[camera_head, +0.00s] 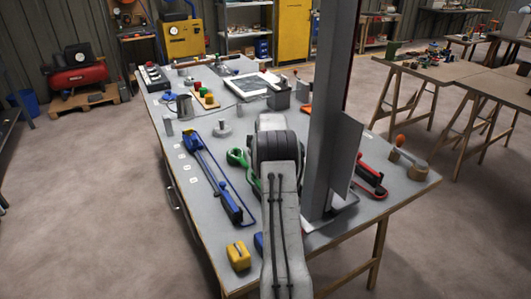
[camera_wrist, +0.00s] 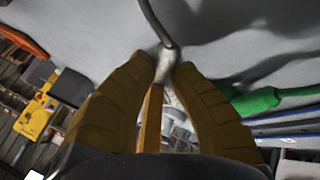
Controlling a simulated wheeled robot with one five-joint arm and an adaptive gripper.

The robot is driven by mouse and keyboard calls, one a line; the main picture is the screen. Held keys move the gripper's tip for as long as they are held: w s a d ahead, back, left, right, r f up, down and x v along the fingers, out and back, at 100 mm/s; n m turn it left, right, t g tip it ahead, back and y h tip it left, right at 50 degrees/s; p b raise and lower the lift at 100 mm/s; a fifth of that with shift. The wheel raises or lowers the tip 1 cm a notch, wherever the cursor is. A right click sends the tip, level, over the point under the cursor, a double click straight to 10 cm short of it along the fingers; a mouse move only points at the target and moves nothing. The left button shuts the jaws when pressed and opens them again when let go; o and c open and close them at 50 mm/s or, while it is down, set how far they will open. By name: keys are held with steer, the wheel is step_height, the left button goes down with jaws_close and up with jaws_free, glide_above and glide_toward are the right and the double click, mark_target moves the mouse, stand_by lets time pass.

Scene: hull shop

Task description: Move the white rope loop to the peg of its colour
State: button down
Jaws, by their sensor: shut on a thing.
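In the wrist view, my gripper (camera_wrist: 166,66) has its two brown fingers closed on a pale piece of the white rope loop (camera_wrist: 154,24). Its rope looks grey in shade and curves up from the fingertips to the top edge. In the head view, my arm hides the gripper and the held loop. Short grey pegs stand on the bench, one at the left edge (camera_head: 168,127) and one on a round base (camera_head: 222,130). I cannot make out a colour on either peg.
A green loop-shaped thing (camera_head: 237,157) lies beside my arm and shows in the wrist view (camera_wrist: 256,101). A long blue tool (camera_head: 215,175) lies left of it. A yellow block (camera_head: 238,256) sits near the front. A red tool (camera_head: 370,178) lies right. Several items crowd the bench's far end.

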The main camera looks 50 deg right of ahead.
stand_by(0.4)
steer(key=c, duration=0.7)
jaws_free()
steer(key=shift+r, duration=0.15)
steer(key=shift+r+p, duration=2.7)
steer(key=shift+r, duration=1.1)
